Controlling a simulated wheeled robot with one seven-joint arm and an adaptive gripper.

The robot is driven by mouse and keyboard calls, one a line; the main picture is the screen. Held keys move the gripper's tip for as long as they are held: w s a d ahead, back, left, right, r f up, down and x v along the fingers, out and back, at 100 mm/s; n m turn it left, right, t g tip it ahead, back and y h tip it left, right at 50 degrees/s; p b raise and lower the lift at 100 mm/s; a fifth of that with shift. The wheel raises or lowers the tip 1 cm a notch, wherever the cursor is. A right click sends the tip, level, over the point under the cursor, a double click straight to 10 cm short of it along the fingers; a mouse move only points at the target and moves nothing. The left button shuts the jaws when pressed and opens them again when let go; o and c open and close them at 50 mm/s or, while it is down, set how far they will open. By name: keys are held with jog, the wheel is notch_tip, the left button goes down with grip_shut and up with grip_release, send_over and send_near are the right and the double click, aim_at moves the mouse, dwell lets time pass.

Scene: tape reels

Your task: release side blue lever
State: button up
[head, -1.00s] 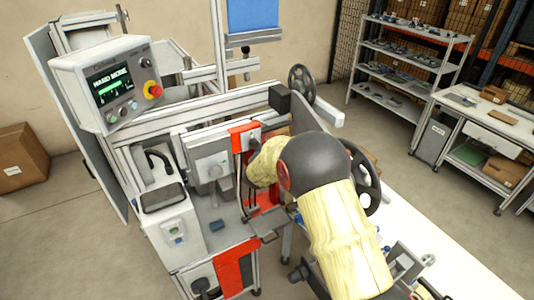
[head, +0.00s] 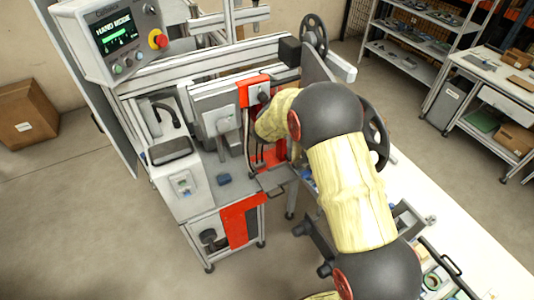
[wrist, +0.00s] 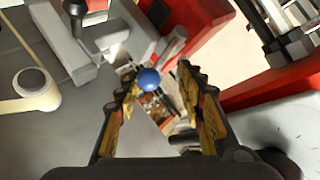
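The blue ball knob of the side lever (wrist: 149,79) shows in the wrist view, just ahead of my gripper and nearer its left fingertip. My gripper (wrist: 160,80) is open, with its two yellowish, dark-edged fingers spread on either side. I cannot tell whether the left fingertip touches the knob. The lever's shaft is not clear in the wrist view. In the head view my arm hides my gripper and the knob at the right side of the machine (head: 222,120).
Red machine parts (wrist: 205,22) and a grey block (wrist: 95,50) stand close around the gripper. A control panel (head: 118,38) reads HAND MODE. A small blue piece (head: 224,179) lies on the machine's grey base. A white table (head: 465,245) stands at right.

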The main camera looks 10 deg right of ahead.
jog(key=shift+s+d+f+m+t+b, duration=0.15)
jog(key=shift+f+t+b, duration=0.3)
jog(key=shift+b, duration=1.1)
jog(key=shift+s+a+f+m+t+b, duration=0.1)
jog(key=shift+f+m+t+b, duration=0.3)
jog(key=shift+b, duration=1.2)
jog(key=shift+s+d+f+m+t+b, duration=0.15)
jog(key=shift+f+t+b, duration=0.35)
jog(key=shift+b, duration=1.05)
jog(key=s+a+f+m+t+b, duration=0.1)
jog(key=s+a+f+t+b, duration=0.1)
jog(key=s+b, duration=0.4)
jog(key=s+a+f+n+g+y, duration=0.2)
jog(key=s+a+f+n, duration=0.1)
jog(key=f, duration=0.3)
jog(key=s+a+f+n+g+y, duration=0.2)
jog(key=s+f+g, duration=0.1)
jog(key=f, duration=0.4)
jog(key=s+a+f+n+g+y, duration=0.1)
jog(key=s+a+n+g, duration=0.2)
jog(key=s, duration=0.8)
jog(key=shift+f+n+g+y+p, duration=0.3)
jog(key=shift+n+g+y+p, duration=0.15)
jog(key=shift+n+g, duration=0.4)
jog(key=shift+w+a, duration=0.1)
